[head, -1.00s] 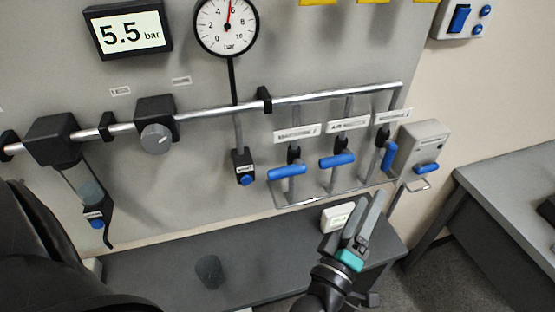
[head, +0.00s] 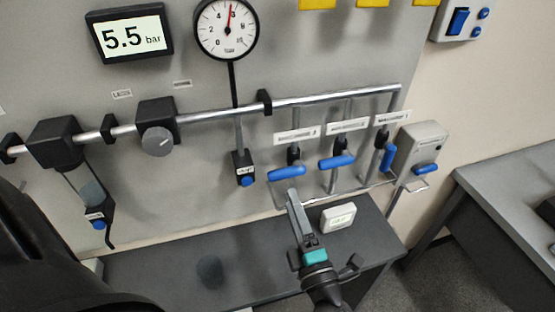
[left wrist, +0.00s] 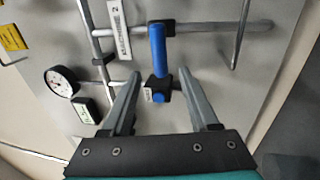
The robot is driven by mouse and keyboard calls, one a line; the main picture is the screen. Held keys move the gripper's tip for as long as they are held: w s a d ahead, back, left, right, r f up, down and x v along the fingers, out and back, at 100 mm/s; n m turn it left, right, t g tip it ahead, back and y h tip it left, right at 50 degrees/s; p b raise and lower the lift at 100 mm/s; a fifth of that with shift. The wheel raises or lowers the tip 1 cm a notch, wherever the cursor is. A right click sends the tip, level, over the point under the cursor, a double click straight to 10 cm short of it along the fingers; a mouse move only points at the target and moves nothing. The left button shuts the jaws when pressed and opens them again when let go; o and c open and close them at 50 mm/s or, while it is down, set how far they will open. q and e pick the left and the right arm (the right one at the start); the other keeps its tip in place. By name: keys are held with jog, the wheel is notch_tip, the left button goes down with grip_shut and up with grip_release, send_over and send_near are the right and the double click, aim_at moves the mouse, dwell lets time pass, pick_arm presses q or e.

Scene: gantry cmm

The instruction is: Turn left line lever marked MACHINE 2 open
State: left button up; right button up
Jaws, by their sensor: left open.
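The left lever's blue handle (head: 287,172) lies crosswise to its upright pipe, below a white label (head: 297,134) too blurred to read in the head view. My left gripper (head: 295,203) is open just below and in front of the left lever. In the left wrist view its fingers (left wrist: 160,82) are on either side of the handle's lower end, with gaps visible; contact is not seen. My right gripper is not in view.
A middle blue lever (head: 337,161) and a right blue lever (head: 389,156) stand close by on the right. A pressure gauge (head: 227,28) and a 5.5 bar display (head: 130,33) are above. A dark bench (head: 160,275) with a small white box (head: 338,216) lies below.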

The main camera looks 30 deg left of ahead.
aim_at(280, 170)
pick_arm(q)
jog(key=x, duration=1.1)
jog(key=shift+w+a+r+p, duration=0.1)
jog(key=shift+w+a+p, duration=0.1)
jog(key=shift+a+p, duration=0.1)
jog(key=shift+c, duration=0.3)
grip_shut()
jog(key=shift+d, duration=0.1)
dwell(0.5)
